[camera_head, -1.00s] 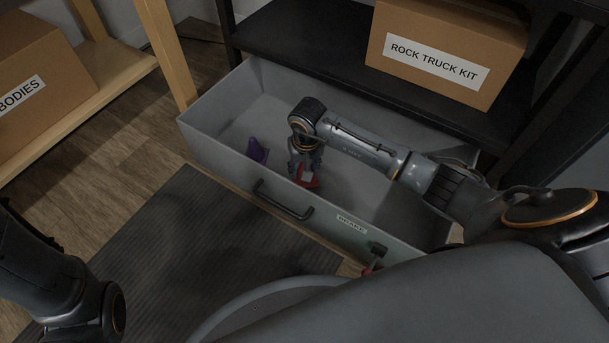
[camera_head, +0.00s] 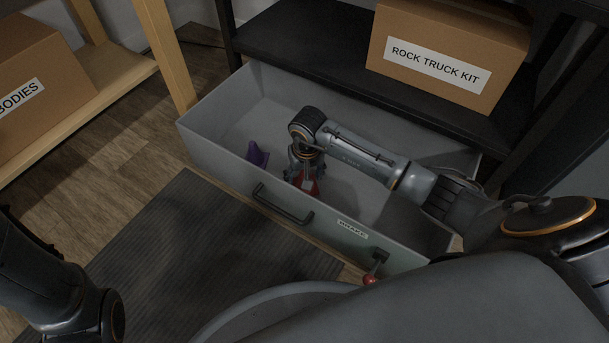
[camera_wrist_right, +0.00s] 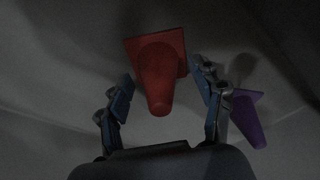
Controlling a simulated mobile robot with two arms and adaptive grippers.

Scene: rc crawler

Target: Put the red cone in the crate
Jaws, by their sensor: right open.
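The red cone (camera_head: 308,186) is inside a grey drawer-like bin (camera_head: 228,162). In the right wrist view the red cone (camera_wrist_right: 158,75) points its narrow tip toward my palm, with its square base farther away. My right gripper (camera_wrist_right: 162,76) is open, with one finger on each side of the cone and a visible gap to it. In the head view my right gripper (camera_head: 303,168) reaches down into the bin and partly hides the cone. I cannot tell whether this bin is the crate. My left arm shows at the left edge; its gripper is out of frame.
The bin has a front handle (camera_head: 283,204) and a red-knobbed lever (camera_head: 371,279). A black shelf with a cardboard box (camera_head: 445,58) stands behind. A dark mat (camera_head: 180,245) lies in front.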

